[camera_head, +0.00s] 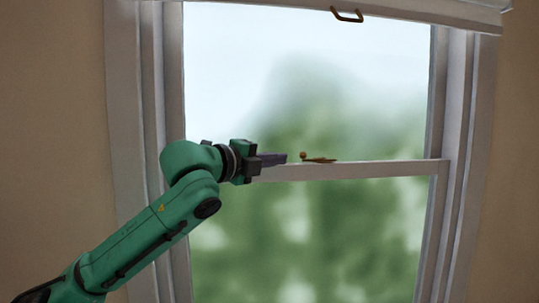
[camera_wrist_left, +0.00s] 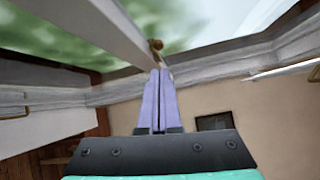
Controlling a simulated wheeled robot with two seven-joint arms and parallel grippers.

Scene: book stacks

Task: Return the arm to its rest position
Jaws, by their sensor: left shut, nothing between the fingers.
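My left arm, green, comes in from the lower left in the head view and reaches across the window. My left gripper (camera_head: 280,158) is shut and empty, its fingers pointing right along the window's middle rail (camera_head: 370,170). A small brass latch (camera_head: 320,159) sits on that rail, just right of the fingertips. In the left wrist view the two purple fingers (camera_wrist_left: 159,75) lie together, and the latch's round knob (camera_wrist_left: 155,45) shows just beyond their tips. I cannot tell whether they touch. My right gripper is not in view.
The window frame (camera_head: 462,150) stands on both sides, with beige wall (camera_head: 60,100) around it. A white blind or sash with a brass handle (camera_head: 347,15) crosses the top. The space in front of the window to the right of the arm is clear.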

